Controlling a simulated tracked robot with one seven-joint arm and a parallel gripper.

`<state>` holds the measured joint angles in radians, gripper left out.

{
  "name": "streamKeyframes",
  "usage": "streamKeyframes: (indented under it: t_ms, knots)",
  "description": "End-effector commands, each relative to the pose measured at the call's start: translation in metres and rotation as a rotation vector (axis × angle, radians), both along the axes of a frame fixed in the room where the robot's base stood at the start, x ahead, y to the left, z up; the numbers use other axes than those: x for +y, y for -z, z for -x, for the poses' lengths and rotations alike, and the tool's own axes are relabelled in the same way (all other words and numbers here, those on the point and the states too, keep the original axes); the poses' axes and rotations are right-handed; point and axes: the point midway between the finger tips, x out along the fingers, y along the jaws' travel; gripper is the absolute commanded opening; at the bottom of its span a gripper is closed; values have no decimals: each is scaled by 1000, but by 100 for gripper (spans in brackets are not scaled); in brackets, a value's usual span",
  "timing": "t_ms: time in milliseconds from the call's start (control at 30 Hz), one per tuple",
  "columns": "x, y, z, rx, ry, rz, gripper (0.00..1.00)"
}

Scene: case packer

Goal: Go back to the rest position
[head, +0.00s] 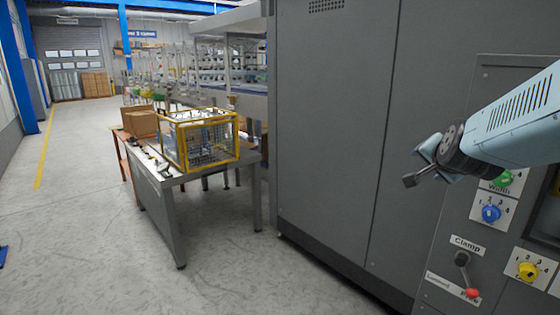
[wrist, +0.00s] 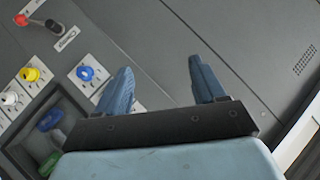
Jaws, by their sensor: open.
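My gripper (head: 416,167) is in the air in front of the grey machine cabinet (head: 335,130), at the right of the head view. Its fingers are apart with nothing between them. In the wrist view my gripper (wrist: 160,82) shows two blue fingers spread apart against the grey cabinet face. The fingers look clear of the knobs and the lever. The arm reaches in from the right edge of the head view and hides part of the control panel (head: 500,95).
The panel carries a green knob (head: 503,178), a blue knob (head: 491,213), a yellow knob (head: 529,270) and a red-tipped Clamp lever (head: 472,293).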

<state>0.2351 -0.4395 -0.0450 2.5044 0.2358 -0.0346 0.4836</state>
Motion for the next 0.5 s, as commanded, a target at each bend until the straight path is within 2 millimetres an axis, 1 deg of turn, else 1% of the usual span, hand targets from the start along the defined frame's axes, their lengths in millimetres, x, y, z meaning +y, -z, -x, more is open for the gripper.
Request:
streamKeyframes:
  t_ms: [33, 100, 167, 200, 267, 333, 400, 500]
  knots:
    - [18, 0, 9, 50, -69, 31, 70]
    - [40, 4, 24, 134, -168, 81, 70]
    - [57, 8, 38, 204, -252, 126, 70]
    - [67, 10, 49, 251, -308, 157, 70]
    - [81, 13, 67, 320, -390, 206, 70]
    - [95, 17, 89, 398, -483, 264, 70]
    - [105, 21, 110, 472, -568, 318, 70]
    - [114, 25, 137, 559, -668, 384, 70]
